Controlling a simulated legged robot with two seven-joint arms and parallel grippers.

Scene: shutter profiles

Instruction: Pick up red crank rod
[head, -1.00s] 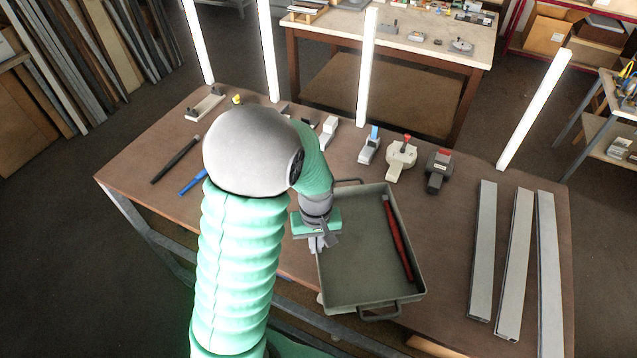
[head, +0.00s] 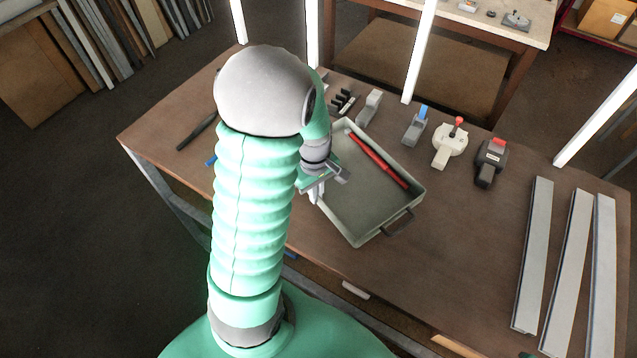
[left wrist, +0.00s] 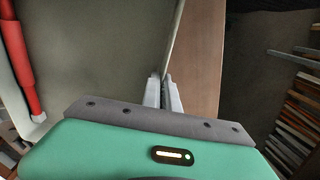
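The red crank rod (head: 378,160) lies in the grey tray (head: 360,200), along its far right wall. In the left wrist view the rod (left wrist: 22,65) shows at the left edge, apart from the fingers. My left gripper (head: 318,193) is at the tray's left wall, across the tray from the rod. In the left wrist view the fingers (left wrist: 163,92) are close together, with the thin tray wall (left wrist: 173,40) running between them. They look shut on the wall. My arm hides part of the tray's far left corner. My right gripper is not in view.
Several tools and devices stand along the table's back, including a white device with a red knob (head: 449,145) and a dark one with a red top (head: 490,162). Long grey profiles (head: 535,255) lie at the right. The table (head: 460,255) between tray and profiles is clear.

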